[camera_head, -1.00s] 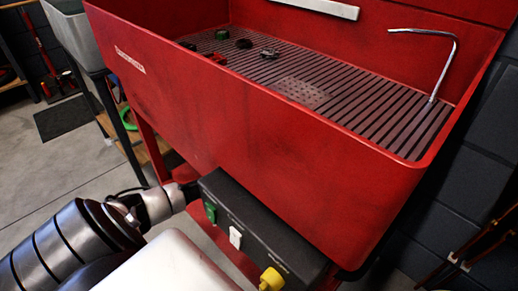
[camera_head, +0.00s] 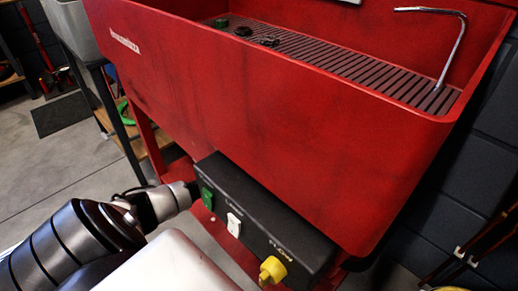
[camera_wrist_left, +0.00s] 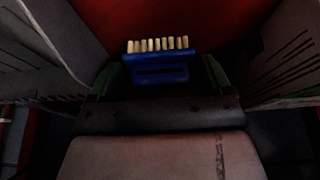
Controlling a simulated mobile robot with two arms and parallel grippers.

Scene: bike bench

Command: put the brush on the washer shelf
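A blue brush with a row of pale bristles (camera_wrist_left: 158,60) shows in the left wrist view, between the dark green-edged fingers of my left gripper (camera_wrist_left: 163,76). The picture is dark, and I cannot tell whether both fingers touch the brush. In the head view my left arm comes in from the left and ends behind the black switch box. The gripper and brush are hidden there. A strip of the red lower shelf of the washer (camera_head: 178,170) shows below the tub, mostly covered. My right gripper is in neither view.
The red washer tub (camera_head: 270,130) hangs over the area, with a slatted grate (camera_head: 355,70) and a bent metal spout (camera_head: 452,50). The black switch box (camera_head: 255,220), with a yellow knob (camera_head: 272,270), stands close beside my left wrist. Open floor lies at the left.

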